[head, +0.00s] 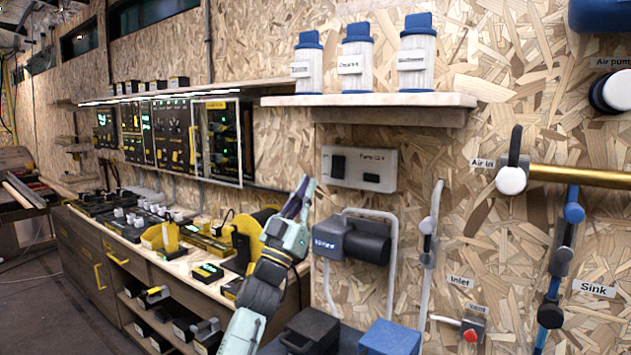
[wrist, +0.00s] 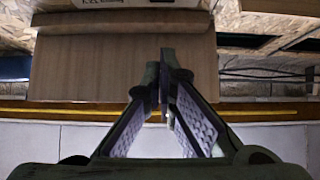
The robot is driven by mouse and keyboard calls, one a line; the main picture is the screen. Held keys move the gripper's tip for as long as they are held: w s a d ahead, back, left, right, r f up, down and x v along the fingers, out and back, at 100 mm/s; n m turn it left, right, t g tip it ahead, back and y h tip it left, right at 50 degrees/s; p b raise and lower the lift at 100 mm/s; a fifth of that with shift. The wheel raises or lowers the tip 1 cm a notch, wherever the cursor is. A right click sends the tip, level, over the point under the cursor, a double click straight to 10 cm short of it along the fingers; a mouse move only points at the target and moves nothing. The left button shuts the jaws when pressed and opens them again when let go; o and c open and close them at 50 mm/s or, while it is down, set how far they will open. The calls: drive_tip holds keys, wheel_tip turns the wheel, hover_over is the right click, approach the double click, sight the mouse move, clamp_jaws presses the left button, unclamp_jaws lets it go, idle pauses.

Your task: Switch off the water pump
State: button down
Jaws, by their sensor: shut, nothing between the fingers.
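A grey switch panel (head: 382,182) is on the chipboard wall, below the wall shelf. It has a black rocker switch (head: 338,166) on its left part and a small label that seems to read "Pump 12 V". I cannot tell the rocker's position. A dark pump (head: 352,241) with a pale pipe loop is mounted below the panel. My gripper (head: 304,184) points up, just left of the panel in the picture, and appears apart from it. In the wrist view my gripper (wrist: 167,75) is shut and empty; I cannot make out the switch there.
A shelf (head: 372,99) with several blue-capped filter bottles overhangs the panel. A counter (head: 180,268) with yellow and black items is to the left. Valves, pipes and a red button (head: 470,335) are to the right. A blue box (head: 391,337) is below the pump.

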drive_tip(key=shift+s+a+f+b, duration=0.2)
drive_tip(key=shift+s+a+f, duration=0.3)
drive_tip(key=shift+s, duration=0.15)
drive_tip(key=shift+s+a+f+b, duration=0.15)
drive_tip(key=shift+s+a+f, duration=0.3)
drive_tip(key=shift+s, duration=0.15)
